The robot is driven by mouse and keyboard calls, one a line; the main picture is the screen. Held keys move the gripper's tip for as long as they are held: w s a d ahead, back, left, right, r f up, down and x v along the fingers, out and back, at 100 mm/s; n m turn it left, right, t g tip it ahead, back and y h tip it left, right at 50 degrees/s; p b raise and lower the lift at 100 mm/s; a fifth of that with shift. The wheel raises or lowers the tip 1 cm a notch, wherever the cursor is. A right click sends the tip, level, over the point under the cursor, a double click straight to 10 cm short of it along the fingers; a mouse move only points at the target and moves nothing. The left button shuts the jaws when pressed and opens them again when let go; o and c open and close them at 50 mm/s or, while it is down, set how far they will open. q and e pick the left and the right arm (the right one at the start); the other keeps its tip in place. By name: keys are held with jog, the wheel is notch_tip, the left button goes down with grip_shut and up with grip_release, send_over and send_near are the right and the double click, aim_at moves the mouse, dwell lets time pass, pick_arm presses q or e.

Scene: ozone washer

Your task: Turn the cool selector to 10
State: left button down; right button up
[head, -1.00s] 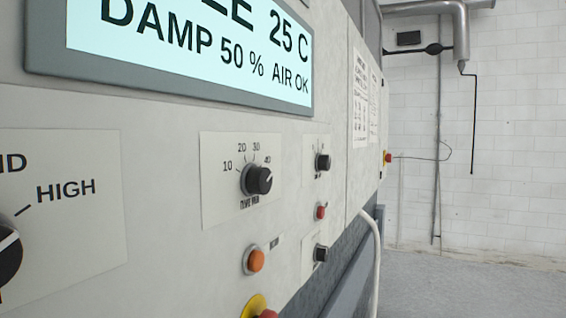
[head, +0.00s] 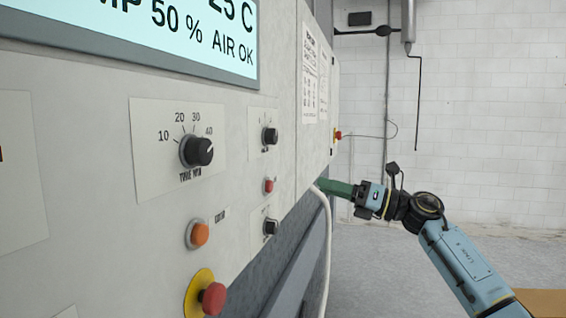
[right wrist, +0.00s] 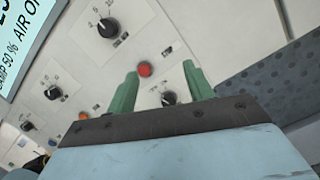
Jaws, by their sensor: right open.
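The control panel carries two small black knobs in its right column: an upper one (head: 270,136) and a lower one (head: 271,227), with a red button (head: 269,186) between them. Their labels are too small to read, so I cannot tell which is the cool selector. My right gripper (head: 326,185) has green fingers and points at the panel from the right. In the right wrist view it is open (right wrist: 159,83), its fingers framing the lower knob (right wrist: 168,97) and the red button (right wrist: 145,69). The upper knob (right wrist: 108,27) lies beyond the fingers. I see no contact. My left gripper is not in view.
A larger knob (head: 197,151) marked 10 to 40 is labelled TIME MIN. An orange button (head: 199,234) and a red mushroom button on yellow (head: 212,298) are below it. A lit display (head: 180,30) is above. A white hose (head: 327,240) hangs near my right gripper.

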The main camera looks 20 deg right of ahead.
aim_at(276, 136)
jog(key=s+r+n+g+h, duration=0.2)
jog(key=s+r+n, duration=0.45)
jog(key=r, duration=0.45)
jog(key=shift+n, duration=0.55)
jog(key=x, duration=0.4)
jog(key=p+x, duration=0.1)
jog(key=x, duration=0.3)
jog(key=p+x, duration=0.1)
jog(key=x, duration=0.4)
jog(key=shift+a+r, duration=0.1)
jog(key=shift+r, duration=0.2)
jog(key=c, duration=1)
jog(key=shift+p, duration=0.3)
